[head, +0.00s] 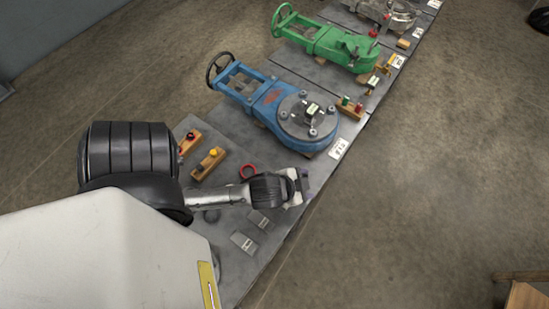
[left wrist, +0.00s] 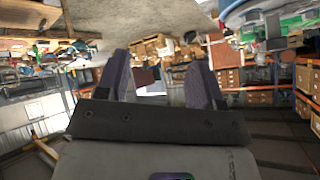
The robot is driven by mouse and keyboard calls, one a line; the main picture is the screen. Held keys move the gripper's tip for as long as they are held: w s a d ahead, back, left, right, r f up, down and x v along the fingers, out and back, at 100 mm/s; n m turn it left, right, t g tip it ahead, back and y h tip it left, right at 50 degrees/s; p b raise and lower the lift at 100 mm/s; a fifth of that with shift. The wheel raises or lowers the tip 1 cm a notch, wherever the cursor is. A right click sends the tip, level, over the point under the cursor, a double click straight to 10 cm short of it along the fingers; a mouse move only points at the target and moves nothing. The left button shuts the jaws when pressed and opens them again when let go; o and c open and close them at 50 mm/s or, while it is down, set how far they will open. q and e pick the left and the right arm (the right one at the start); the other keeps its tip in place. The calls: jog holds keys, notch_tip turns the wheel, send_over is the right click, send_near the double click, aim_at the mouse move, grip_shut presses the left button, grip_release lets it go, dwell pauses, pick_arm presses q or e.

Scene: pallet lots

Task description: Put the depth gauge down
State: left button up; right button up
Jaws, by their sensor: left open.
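My left gripper (head: 298,187) is low over the right edge of the near grey bench top (head: 225,137). In the left wrist view its two fingers (left wrist: 162,82) stand apart, and I see only distant background between them. I cannot pick out the depth gauge for certain in either view. A small dark block with a pale label (head: 312,109) sits on the round cover of the blue valve (head: 268,100), too small to name. My right gripper is in neither view.
A green valve (head: 335,45) stands farther back. Bare floor (head: 430,170) lies to the right.

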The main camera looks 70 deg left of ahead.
pick_arm(q)
jog(key=s+d+f+g, duration=0.1)
jog(key=s+g, duration=0.1)
jog(key=s, duration=0.1)
jog(key=s+d+f+g+h, duration=0.1)
jog(key=s+d, duration=0.1)
jog(key=s, duration=0.1)
jog(key=s+d+f+g+h, duration=0.1)
jog(key=s+g, duration=0.1)
jog(key=s, duration=0.2)
jog(key=shift+d+g, duration=0.3)
jog(key=shift+r+p, duration=0.45)
jog(key=shift+r, duration=0.05)
notch_tip(320, 180, up, 41)
jog(key=p, duration=4.1)
jog(key=shift+f, duration=0.1)
